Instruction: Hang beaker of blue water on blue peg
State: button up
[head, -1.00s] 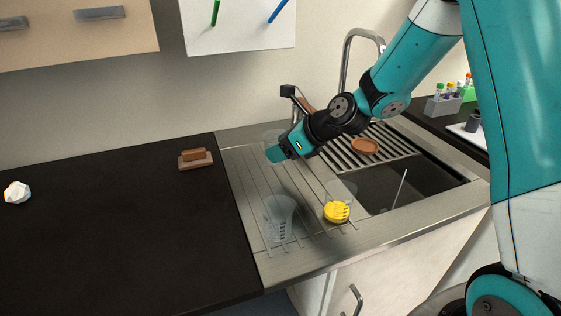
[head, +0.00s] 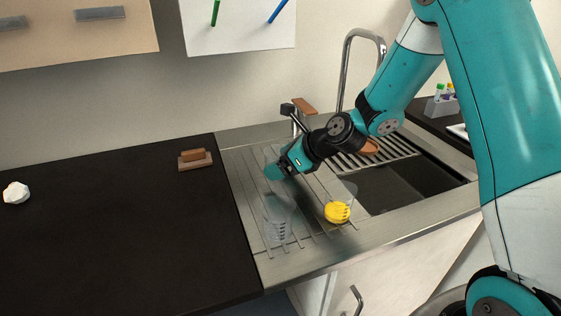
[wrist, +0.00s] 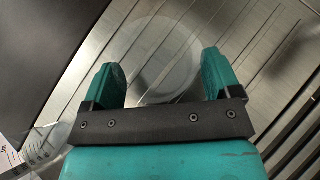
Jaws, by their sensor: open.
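The blue peg (head: 277,11) sticks out of a white panel on the wall, right of a green peg (head: 215,12). My gripper (head: 274,172) is open, low over the sink's ribbed drainboard. In the wrist view a clear round beaker (wrist: 158,62) lies between the open fingers (wrist: 160,72); I cannot tell whether they touch it. Part of a clear beaker also shows faintly behind the gripper in the head view (head: 270,152). Another clear beaker (head: 277,230) stands at the drainboard's front. I make out no blue water.
The sink basin (head: 400,185) is right of the drainboard (head: 245,185), with a tall faucet (head: 347,65) behind. A brown block (head: 195,159) and a white faceted object (head: 16,194) sit on the black counter (head: 110,240), which is mostly clear. A tube rack (head: 440,106) stands far right.

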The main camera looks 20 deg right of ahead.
jog(key=shift+r, duration=0.2)
jog(key=v, duration=1.2)
jog(key=s+a+r+n+g+h, duration=0.1)
jog(key=s+a+n, duration=0.3)
jog(key=s+n, duration=0.4)
jog(key=s+a+r+n+g+h+p, duration=0.1)
jog(key=s+a+r+n+g, duration=0.3)
jog(key=s+n, duration=0.4)
jog(key=s+a+r+n+g+h+p, duration=0.1)
jog(key=s+a+n, duration=0.3)
jog(key=n, duration=1.4)
jog(key=s+r+g, duration=0.1)
jog(key=s, duration=0.3)
jog(key=shift+a+r, duration=0.2)
jog(key=shift+r, duration=0.05)
